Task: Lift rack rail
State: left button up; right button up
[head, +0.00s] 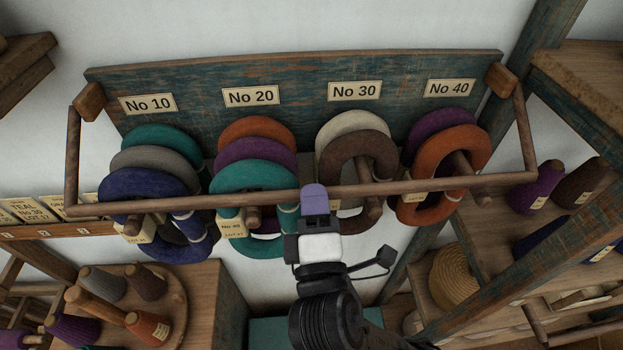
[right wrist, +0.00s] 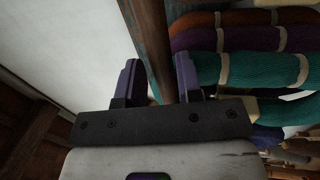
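The rack rail (head: 420,186) is a long brown wooden bar across the front of the yarn rack, joined to side arms at both ends. My right gripper (head: 315,197) is at the rail, a little right of its middle, with a purple finger covering part of the bar. In the right wrist view the two purple fingers (right wrist: 157,82) stand apart, with a strip of brown and teal wood (right wrist: 155,45) running between them. I cannot tell whether they press on it. My left gripper is not in view.
Yarn rings hang on pegs behind the rail, under labels No 10 to No 40 on the teal backboard (head: 300,70). A shelf with yarn cones (head: 540,190) stands right. A round tray (head: 178,310) holding cones is at lower left.

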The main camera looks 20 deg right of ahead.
jog(key=shift+p+x, duration=0.45)
jog(key=shift+x, duration=1.5)
grip_shut()
